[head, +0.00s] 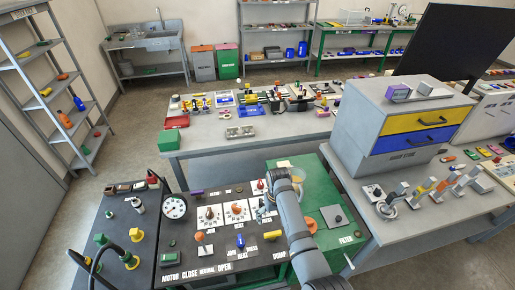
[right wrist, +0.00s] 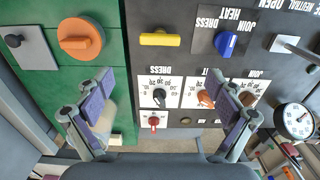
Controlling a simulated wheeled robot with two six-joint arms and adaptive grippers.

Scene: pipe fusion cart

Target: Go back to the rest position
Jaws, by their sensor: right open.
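My right arm reaches up over the cart's control panel (head: 215,257) in the head view. My right gripper (head: 265,207) is above the panel's right part, close to the white dial cards and the green plate (head: 322,240). In the right wrist view my right gripper (right wrist: 160,104) is open, its purple-padded fingers wide apart with nothing held between them. White dial cards with a black knob (right wrist: 160,97) and an orange knob (right wrist: 206,98) lie beyond the fingers, with clear space around them. My left gripper does not show.
A round gauge (head: 174,207) stands at the panel's left. A grey drawer cabinet (head: 405,125) and a dark monitor (head: 446,42) are at the right. A cluttered grey bench (head: 215,150) stands behind.

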